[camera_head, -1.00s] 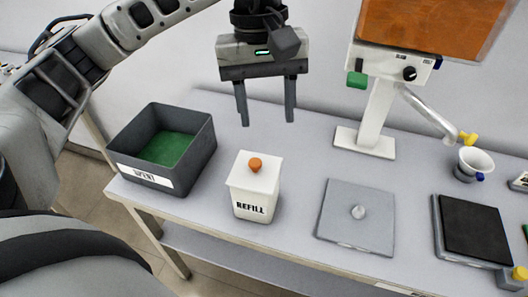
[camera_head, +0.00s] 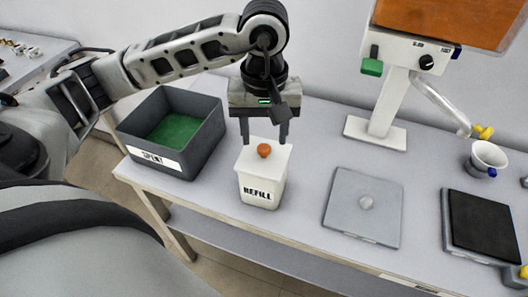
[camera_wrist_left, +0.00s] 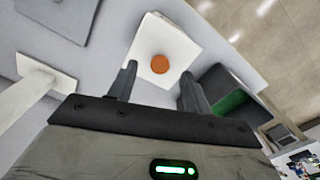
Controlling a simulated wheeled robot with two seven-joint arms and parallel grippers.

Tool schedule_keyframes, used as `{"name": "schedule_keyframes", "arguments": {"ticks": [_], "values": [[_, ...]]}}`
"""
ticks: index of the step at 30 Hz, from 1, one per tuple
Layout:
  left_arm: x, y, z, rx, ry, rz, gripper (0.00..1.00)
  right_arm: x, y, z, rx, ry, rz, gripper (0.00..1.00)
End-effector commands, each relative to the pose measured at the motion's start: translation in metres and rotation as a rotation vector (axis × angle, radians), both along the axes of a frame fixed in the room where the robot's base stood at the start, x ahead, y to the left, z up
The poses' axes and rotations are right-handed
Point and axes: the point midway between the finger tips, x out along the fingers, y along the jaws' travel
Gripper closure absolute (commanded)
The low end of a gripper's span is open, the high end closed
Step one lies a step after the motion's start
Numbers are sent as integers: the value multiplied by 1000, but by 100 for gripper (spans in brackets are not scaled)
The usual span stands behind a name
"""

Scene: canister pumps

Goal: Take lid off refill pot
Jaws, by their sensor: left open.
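The white refill pot (camera_head: 262,190) stands on the table with its lid (camera_head: 252,158) on. The lid is white with an orange knob (camera_head: 264,150). My left gripper (camera_head: 264,140) is open and empty, pointing down just behind and above the lid. In the left wrist view the lid (camera_wrist_left: 182,45) and its orange knob (camera_wrist_left: 159,64) lie ahead of and between the two open fingers (camera_wrist_left: 157,84). Whether the fingers touch the lid cannot be told. My right gripper is not in view.
A dark grey bin marked SPENT (camera_head: 205,150) with a green floor stands left of the pot. A grey plate with a pale knob (camera_head: 340,215) lies to the right. A white stand (camera_head: 385,105), a white cup (camera_head: 487,158) and a black pad (camera_head: 490,225) are farther right.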

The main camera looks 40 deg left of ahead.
Motion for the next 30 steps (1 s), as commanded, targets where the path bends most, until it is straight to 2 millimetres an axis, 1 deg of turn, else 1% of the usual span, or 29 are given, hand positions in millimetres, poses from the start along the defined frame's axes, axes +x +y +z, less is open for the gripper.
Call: {"name": "schedule_keyframes", "arguments": {"ticks": [1, 2, 3, 6, 9, 14, 15, 17, 18, 20, 30], "values": [[-2, 1, -7, 1, 7, 1, 50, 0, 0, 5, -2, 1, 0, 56], [-2, 1, -11, 1, 7, 0, 50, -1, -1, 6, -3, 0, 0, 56], [-2, 0, -18, 1, 6, 1, 50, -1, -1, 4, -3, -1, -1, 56], [-1, 1, -29, 1, 4, 2, 50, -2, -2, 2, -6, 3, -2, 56], [-1, 0, -33, 0, 1, 1, 50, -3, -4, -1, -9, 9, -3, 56], [-1, 0, -33, 0, 0, 0, 50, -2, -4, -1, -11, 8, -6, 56], [-1, 0, -33, 0, 0, 0, 56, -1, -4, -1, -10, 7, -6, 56], [-1, 0, -33, 0, 0, 0, 73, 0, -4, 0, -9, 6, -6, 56], [-1, 0, -33, 0, 0, 0, 84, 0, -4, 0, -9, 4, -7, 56], [-1, 0, -33, 0, 0, 0, 100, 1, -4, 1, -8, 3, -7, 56], [0, 0, -31, -1, -1, 1, 100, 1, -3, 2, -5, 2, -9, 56]]}}
